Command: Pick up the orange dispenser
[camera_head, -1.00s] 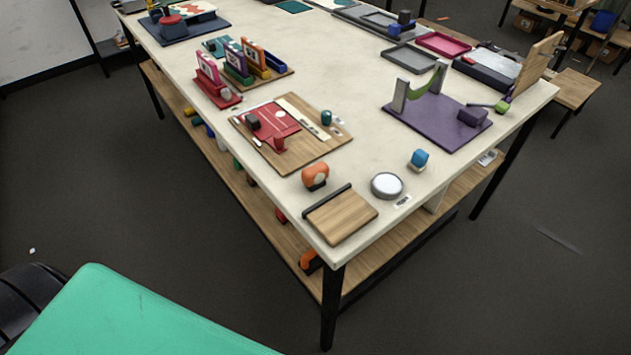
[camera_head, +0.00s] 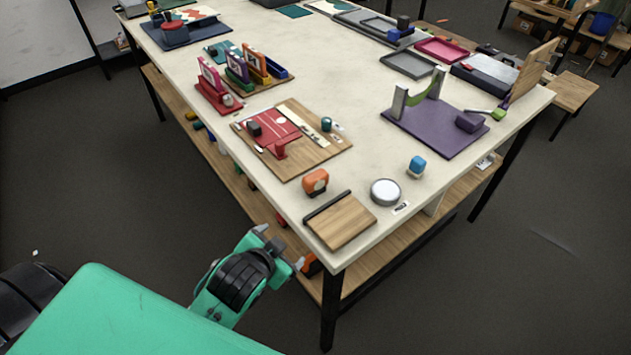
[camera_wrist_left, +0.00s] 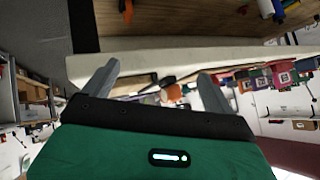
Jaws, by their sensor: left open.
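The orange dispenser (camera_head: 316,182) is a small rounded block standing on the white table near its front corner, behind a wooden board with a dark bar. My left gripper (camera_head: 281,246) is open and empty, out in front of the table's left edge, short of the dispenser and apart from it. In the left wrist view, its two grey fingers (camera_wrist_left: 157,86) are spread wide toward the table edge. An orange patch (camera_wrist_left: 147,98) between them looks like the dispenser, partly hidden by the gripper body. My right gripper is not in view.
The wooden board (camera_head: 341,221), a round white-topped tin (camera_head: 385,192) and a blue-topped item (camera_head: 416,166) stand close by. A red-matted wooden board (camera_head: 310,158) lies behind. The table edge and lower shelf (camera_head: 290,240) are near my gripper.

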